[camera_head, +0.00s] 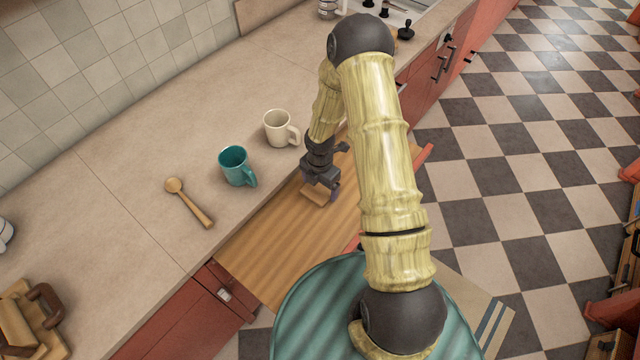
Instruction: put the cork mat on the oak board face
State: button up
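The oak board face (270,243) is the striped wooden surface that juts out from the counter in the middle of the view. The cork mat (315,197) looks like a small tan piece at my gripper's fingertips, over the upper part of the board. My gripper (320,188) points down there, its fingers apart at either side of the tan piece. I cannot tell whether they grip it, or whether it touches the board. My arm hides the board's right part.
A teal mug (235,167), a cream mug (279,129) and a wooden spoon (188,202) are on the counter (120,190) left of the board. Wooden items (30,322) stand at the lower left. The lower left of the board is clear.

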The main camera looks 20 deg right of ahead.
aim_at(320, 189)
jog(key=shift+o, duration=1)
jog(key=shift+r, duration=0.1)
notch_tip(320, 189, up, 12)
jog(key=shift+b, duration=0.35)
jog(key=shift+r, duration=0.15)
jog(key=s+r+m+t, duration=0.2)
jog(key=s+r+m, duration=1.2)
jog(key=m, duration=1.1)
jog(key=shift+s+t, duration=0.3)
